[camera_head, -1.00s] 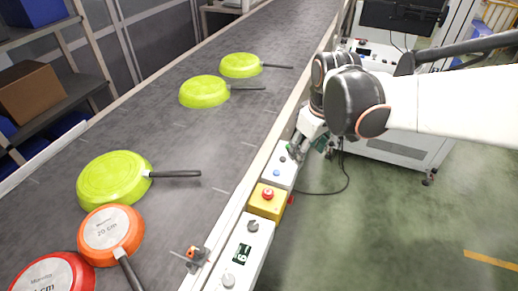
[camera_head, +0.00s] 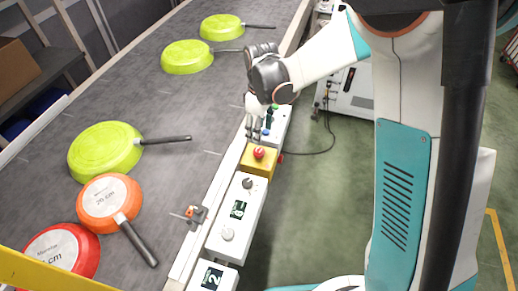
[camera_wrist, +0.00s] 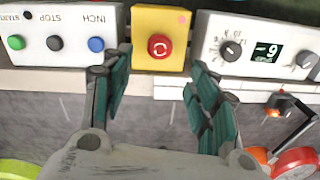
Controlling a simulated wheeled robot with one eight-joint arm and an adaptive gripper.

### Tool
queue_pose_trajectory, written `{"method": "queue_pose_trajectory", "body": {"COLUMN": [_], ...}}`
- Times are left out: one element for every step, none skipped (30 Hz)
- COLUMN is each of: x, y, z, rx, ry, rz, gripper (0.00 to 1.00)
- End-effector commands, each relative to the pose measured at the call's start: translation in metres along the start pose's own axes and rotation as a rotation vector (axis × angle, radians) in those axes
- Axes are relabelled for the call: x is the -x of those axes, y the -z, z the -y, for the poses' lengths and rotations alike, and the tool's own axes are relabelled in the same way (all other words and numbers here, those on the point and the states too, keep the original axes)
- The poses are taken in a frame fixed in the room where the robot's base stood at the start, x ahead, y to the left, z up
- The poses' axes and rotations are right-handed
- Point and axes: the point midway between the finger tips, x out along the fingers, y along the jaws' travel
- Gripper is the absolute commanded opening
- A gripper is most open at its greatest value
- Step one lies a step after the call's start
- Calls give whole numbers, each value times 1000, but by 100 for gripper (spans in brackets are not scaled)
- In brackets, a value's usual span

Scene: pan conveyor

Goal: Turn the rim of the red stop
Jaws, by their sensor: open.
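The red stop (camera_head: 258,153) is a round mushroom button on a yellow box (camera_head: 247,169) along the conveyor's side. In the wrist view the red stop (camera_wrist: 159,47) faces me, with white arrow marks on its face, on the yellow box (camera_wrist: 146,16). My gripper (camera_wrist: 160,72) is open and empty. Its two green-padded fingers lie to the left and right of the stop, with the tips a little below it in the picture and no visible contact. In the head view my gripper (camera_head: 254,130) is just beyond the stop.
A panel with START, STOP and INCH buttons (camera_wrist: 55,43) adjoins the yellow box. On its other side is a panel with a dial and display (camera_wrist: 266,53). The conveyor (camera_head: 160,215) carries several green pans, an orange pan (camera_head: 109,203) and a red pan (camera_head: 62,252).

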Motion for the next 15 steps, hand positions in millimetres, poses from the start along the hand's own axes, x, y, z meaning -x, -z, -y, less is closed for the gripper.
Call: {"method": "queue_pose_trajectory", "body": {"x": [-14, -20, -28, -34, -40, -47, -53, -58, -65, -69, -73, -78, -81, -84, -87], "y": [0, 0, 0, 0, 0, 0, 0, 0, 0, 0, 0, 0, 0, 0, 0], "z": [0, 0, 0, 0, 0, 0, 0, 0, 0, 0, 0, 0, 0, 0, 0], "rx": [0, 0, 0, 0, 0, 0, 0, 0, 0, 0, 0, 0, 0, 0, 0], "ry": [0, 0, 0, 0, 0, 0, 0, 0, 0, 0, 0, 0, 0, 0, 0], "rz": [0, 0, 0, 0, 0, 0, 0, 0, 0, 0, 0, 0, 0, 0, 0], "gripper": [54, 54, 54, 54, 54, 54, 54, 54, 54, 54, 54, 54, 54, 54, 54]}}
